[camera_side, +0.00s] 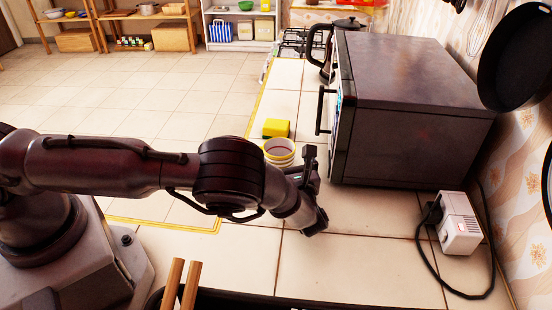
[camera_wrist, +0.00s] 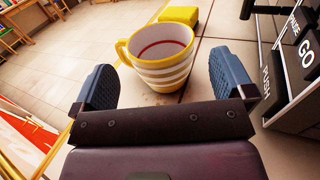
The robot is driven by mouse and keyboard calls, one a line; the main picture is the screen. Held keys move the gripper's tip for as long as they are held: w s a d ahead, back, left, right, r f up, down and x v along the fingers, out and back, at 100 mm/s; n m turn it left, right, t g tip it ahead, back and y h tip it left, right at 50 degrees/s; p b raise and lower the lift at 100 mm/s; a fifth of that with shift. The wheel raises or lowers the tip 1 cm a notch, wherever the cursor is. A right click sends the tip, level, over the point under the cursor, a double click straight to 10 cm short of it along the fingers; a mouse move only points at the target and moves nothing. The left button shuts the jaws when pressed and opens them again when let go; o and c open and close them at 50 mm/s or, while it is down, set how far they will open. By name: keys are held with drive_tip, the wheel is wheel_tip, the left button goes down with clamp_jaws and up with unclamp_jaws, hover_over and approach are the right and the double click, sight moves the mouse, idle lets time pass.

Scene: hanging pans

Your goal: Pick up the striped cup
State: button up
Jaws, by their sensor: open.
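The striped cup (camera_wrist: 162,70) is white with yellow bands, a yellow rim and handle, and some dark red liquid inside. It stands upright on the tiled counter, and its handle points left in the wrist view. In the side view the cup (camera_side: 279,152) is partly hidden behind my arm. My gripper (camera_wrist: 165,85) is open in the wrist view, with one blue-grey finger on each side of the cup's near part.
A yellow sponge-like block (camera_side: 276,128) lies just behind the cup. A white power box (camera_side: 459,225) and a hanging pan (camera_side: 516,58) are farther right.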

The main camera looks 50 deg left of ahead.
sight(281, 150)
drive_tip(key=x, duration=0.5)
drive_tip(key=c, duration=0.8)
drive_tip(key=shift+r, duration=0.1)
drive_tip(key=shift+c, duration=0.2)
drive_tip(key=shift+r, duration=0.1)
